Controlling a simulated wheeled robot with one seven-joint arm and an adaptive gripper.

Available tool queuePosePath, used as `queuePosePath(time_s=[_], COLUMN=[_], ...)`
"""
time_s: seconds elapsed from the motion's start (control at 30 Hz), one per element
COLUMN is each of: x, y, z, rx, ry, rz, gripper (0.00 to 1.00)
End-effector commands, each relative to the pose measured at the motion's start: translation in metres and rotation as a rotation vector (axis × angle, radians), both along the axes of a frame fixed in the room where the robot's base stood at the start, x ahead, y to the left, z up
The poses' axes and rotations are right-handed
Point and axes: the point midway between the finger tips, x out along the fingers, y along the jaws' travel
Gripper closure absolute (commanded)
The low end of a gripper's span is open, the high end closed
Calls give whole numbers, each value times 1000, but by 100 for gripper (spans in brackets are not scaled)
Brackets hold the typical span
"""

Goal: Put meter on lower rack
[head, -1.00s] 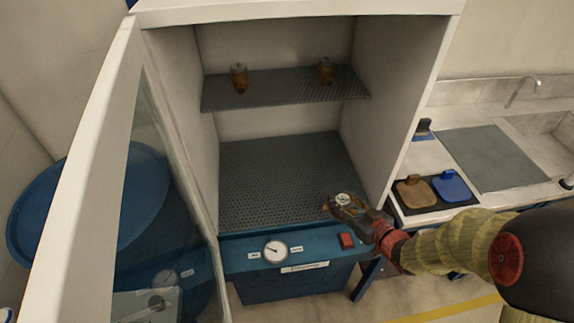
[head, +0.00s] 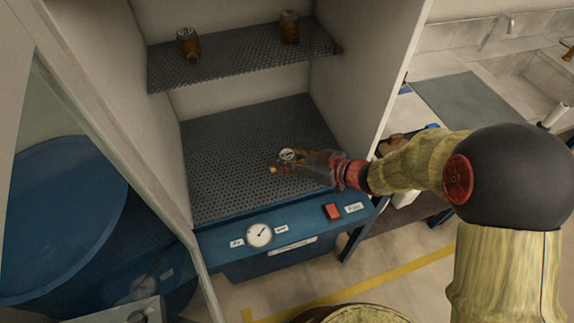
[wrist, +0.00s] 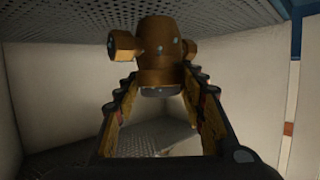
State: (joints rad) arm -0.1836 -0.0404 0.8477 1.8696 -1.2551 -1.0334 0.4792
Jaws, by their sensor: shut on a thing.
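A brass meter (wrist: 160,55) with side stubs and a grey lower part is between the jaws of my gripper (wrist: 160,85) in the wrist view. In the head view the held meter (head: 288,155) shows a pale round top. My gripper (head: 290,162) is shut on it and reaches into the open cabinet from the right, over the lower rack. The lower rack (head: 225,160) is a dark perforated shelf with no meter standing on it. I cannot tell how far the meter is above it.
Two brass meters, one on the left (head: 189,45) and one on the right (head: 289,27), stand on the upper rack (head: 235,62). The cabinet's right wall (head: 360,90) is close to my arm. The glass door (head: 90,190) stands open at left. A gauge (head: 258,236) and red button (head: 332,211) are on the front panel.

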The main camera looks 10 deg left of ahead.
Motion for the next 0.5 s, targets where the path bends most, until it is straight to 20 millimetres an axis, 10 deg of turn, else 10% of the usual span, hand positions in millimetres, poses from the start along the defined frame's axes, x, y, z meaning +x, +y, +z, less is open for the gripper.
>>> queuePosePath(time_s=[0.2, 0.5], x=[0, 1], y=[0, 0], z=[-36, -37], rx=[2, 1], ry=[1, -2], rz=[-1, -1], gripper=[100, 100])
